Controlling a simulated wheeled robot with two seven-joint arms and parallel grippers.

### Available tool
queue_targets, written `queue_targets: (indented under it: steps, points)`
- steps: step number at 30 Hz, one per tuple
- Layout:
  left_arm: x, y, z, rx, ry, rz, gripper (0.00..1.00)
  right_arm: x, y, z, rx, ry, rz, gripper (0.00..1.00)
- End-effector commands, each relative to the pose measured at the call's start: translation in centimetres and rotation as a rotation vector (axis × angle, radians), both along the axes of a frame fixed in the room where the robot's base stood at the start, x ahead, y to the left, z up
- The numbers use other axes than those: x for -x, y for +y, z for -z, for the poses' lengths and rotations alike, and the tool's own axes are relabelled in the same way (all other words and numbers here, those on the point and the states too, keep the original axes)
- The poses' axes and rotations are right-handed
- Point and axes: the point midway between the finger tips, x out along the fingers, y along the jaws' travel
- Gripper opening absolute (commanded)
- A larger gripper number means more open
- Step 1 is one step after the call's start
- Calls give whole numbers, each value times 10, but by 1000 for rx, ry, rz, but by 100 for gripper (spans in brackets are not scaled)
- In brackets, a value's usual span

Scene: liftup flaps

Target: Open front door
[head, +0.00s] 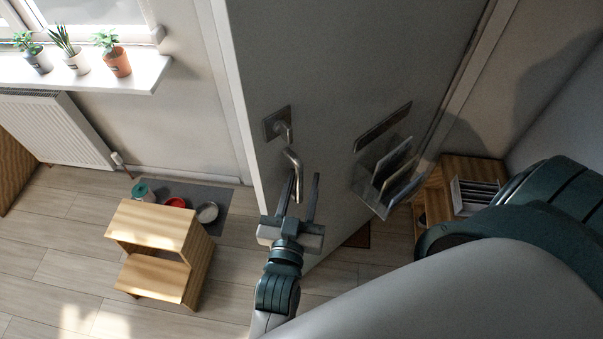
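The grey front door (340,60) fills the upper middle of the head view. It seems to stand at an angle to the wall, its near lower corner hidden behind my gripper. A metal lever handle (294,170) sits near its left edge, below a lock plate with a knob (279,126).
A letter slot (383,127) and a rack (388,175) are on the door's right part. A wooden step stool (152,224) and a grey mat with bowls (222,196) are on the floor at left. A wooden cabinet (458,171) stands at right.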

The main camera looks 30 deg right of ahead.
Motion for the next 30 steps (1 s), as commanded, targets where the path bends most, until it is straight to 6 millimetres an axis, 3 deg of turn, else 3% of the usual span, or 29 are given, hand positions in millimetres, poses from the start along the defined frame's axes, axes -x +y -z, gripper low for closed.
queue_targets:
  steps: [8,14,30]
  points:
    - [4,5,3,-3,2,-1,33,0,-3,3,3,0,-1,31]
    - [20,18,4,-3,2,-1,33,0,-3,10,2,1,-1,31]
    - [100,86,5,-3,3,1,33,1,5,44,-4,1,1,31]
